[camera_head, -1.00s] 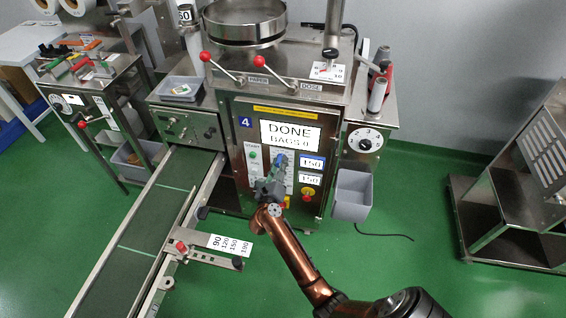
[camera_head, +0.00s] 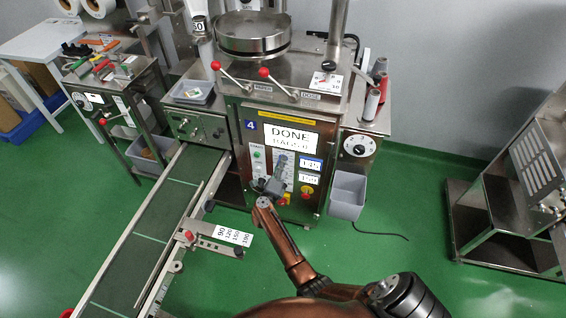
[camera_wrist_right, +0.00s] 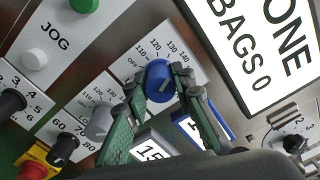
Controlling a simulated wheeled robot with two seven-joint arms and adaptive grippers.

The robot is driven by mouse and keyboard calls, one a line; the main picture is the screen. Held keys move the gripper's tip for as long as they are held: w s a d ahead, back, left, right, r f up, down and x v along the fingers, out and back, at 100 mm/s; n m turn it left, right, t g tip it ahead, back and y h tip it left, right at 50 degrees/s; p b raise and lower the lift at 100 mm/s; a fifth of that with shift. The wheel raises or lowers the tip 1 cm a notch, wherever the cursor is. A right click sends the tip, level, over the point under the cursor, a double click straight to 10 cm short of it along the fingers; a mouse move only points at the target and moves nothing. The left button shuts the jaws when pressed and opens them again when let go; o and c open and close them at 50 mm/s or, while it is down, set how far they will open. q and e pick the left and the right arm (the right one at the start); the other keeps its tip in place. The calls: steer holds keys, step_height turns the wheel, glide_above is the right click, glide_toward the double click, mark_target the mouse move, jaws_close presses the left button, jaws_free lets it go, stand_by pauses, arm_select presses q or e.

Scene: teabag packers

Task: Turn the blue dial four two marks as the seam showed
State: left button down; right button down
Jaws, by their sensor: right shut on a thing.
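The blue dial (camera_wrist_right: 161,91) sits on a white scale plate marked OFF, 110, 120, 130, 140 in the right wrist view. My right gripper (camera_wrist_right: 166,84) is shut on it, with a green-grey finger on each side. In the head view my right gripper (camera_head: 277,172) reaches the machine's front panel and hides the blue dial. Beside the panel knobs, the upper readout (camera_head: 311,164) seems to read 145; the lower readout (camera_head: 309,179) is blurred. The large display (camera_head: 290,135) says DONE, BAGS 0. My left gripper is not in view.
A grey dial (camera_wrist_right: 99,123) and a black dial (camera_wrist_right: 63,149) sit close to the blue one. A red stop button (camera_wrist_right: 33,170) is at lower left. A grey bin (camera_head: 347,196) hangs right of the panel, and a conveyor (camera_head: 150,225) runs out at left.

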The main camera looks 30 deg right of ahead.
steer(key=shift+a+n+p, duration=0.1)
steer(key=shift+n+p, duration=0.4)
steer(key=shift+n, duration=0.2)
steer(key=c, duration=1.7)
jaws_free()
steer(key=shift+o, duration=0.2)
